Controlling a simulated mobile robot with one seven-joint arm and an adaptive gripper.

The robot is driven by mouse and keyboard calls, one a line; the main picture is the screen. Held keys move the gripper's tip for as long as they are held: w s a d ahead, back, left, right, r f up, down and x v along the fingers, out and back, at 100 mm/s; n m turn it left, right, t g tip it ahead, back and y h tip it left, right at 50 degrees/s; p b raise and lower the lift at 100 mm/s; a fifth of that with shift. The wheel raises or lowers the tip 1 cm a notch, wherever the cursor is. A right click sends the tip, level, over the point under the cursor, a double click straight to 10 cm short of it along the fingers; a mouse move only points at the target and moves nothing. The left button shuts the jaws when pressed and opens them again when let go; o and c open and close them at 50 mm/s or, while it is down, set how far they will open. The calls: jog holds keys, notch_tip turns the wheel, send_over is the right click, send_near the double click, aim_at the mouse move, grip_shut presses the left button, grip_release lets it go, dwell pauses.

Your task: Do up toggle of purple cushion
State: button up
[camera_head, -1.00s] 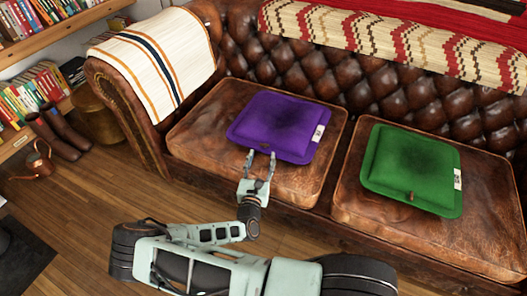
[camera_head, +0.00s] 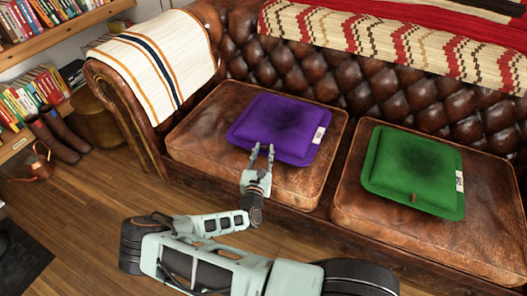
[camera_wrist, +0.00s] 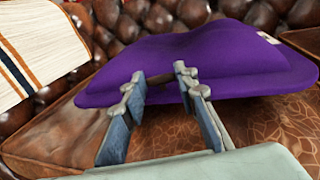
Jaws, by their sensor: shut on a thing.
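The purple cushion (camera_head: 283,125) lies on the left seat of the leather sofa, with a white label at its right edge. It fills the upper middle of the wrist view (camera_wrist: 215,62). My gripper (camera_head: 262,148) is at the cushion's front edge. In the wrist view its fingertips (camera_wrist: 158,78) are shut on a small dark toggle (camera_wrist: 162,78), seen as a thin bar between them against the purple cloth. The fingers mostly hide the toggle, and I cannot make out the loop.
A green cushion (camera_head: 415,172) with a brown toggle (camera_head: 414,197) lies on the right seat. A striped cloth (camera_head: 155,58) covers the left armrest, and a patterned blanket (camera_head: 400,40) the backrest. A copper watering can (camera_head: 35,165) and boots stand on the floor at left.

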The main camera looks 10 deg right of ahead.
jog(key=shift+d+r+n+y+p, duration=0.15)
jog(key=shift+r+n+y+p, duration=0.35)
jog(key=shift+p, duration=0.65)
jog(key=shift+c, duration=0.4)
jog(key=shift+f+n+t+y+p, duration=0.3)
jog(key=shift+f+t+y+p, duration=0.1)
jog(key=shift+y+p, duration=0.4)
jog(key=shift+f, duration=0.1)
jog(key=o, duration=1.2)
jog(key=shift+c, duration=0.2)
jog(key=shift+f+h+b, duration=0.1)
jog(key=shift+h+b, duration=0.2)
jog(key=shift+b, duration=0.1)
